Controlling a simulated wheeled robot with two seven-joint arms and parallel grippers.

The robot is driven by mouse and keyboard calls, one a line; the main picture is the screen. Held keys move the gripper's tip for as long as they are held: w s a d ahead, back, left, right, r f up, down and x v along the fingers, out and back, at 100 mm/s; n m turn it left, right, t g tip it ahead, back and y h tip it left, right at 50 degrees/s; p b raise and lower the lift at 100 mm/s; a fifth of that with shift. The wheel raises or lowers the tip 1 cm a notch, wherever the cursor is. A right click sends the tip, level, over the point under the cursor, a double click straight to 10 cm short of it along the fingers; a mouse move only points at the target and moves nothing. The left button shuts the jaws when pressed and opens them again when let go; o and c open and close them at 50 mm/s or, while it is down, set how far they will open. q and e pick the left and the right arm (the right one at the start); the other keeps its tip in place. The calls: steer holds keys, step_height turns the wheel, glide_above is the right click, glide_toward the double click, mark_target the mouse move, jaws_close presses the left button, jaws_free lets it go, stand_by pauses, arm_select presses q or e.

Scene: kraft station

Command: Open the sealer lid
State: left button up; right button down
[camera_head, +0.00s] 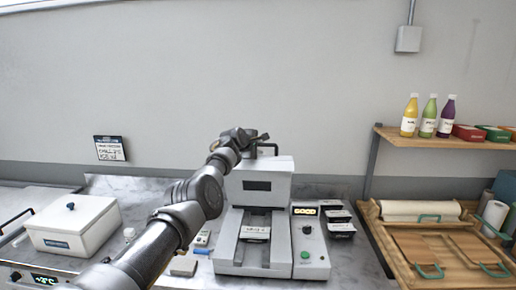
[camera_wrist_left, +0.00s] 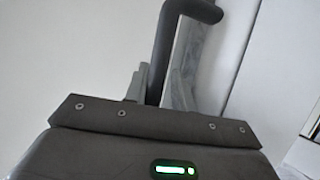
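The sealer (camera_head: 282,240) is a white machine on the marble counter. Its lid (camera_head: 258,188), with a dark window, stands raised at the back, and a dark handle (camera_head: 277,149) is at its top. A tray with a dark label (camera_head: 256,233) sits in the exposed base. My left gripper (camera_head: 262,138) is at the lid's top edge, by the handle. In the left wrist view, the dark curved handle (camera_wrist_left: 162,45) runs close to the grey fingers (camera_wrist_left: 150,82). Whether they are closed on it is unclear. My right gripper is out of view.
A control box (camera_head: 308,245) with a lit display and green knob adjoins the sealer on the right. Black packs (camera_head: 340,222) lie beyond it. A white lidded box (camera_head: 75,226) is at left. A wooden rack (camera_head: 440,250) with bottles above stands at right.

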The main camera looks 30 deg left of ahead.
arm_select(q)
steer(key=shift+f, duration=0.1)
steer(key=shift+s+b, duration=0.2)
steer(key=shift+b, duration=0.3)
steer(key=shift+s+r+b, duration=0.3)
steer(key=shift+s+b, duration=0.25)
steer(key=shift+b, duration=0.1)
steer(key=b+v, duration=0.4)
steer(key=v, duration=0.5)
steer(key=shift+b, duration=0.4)
steer(key=shift+r, duration=0.15)
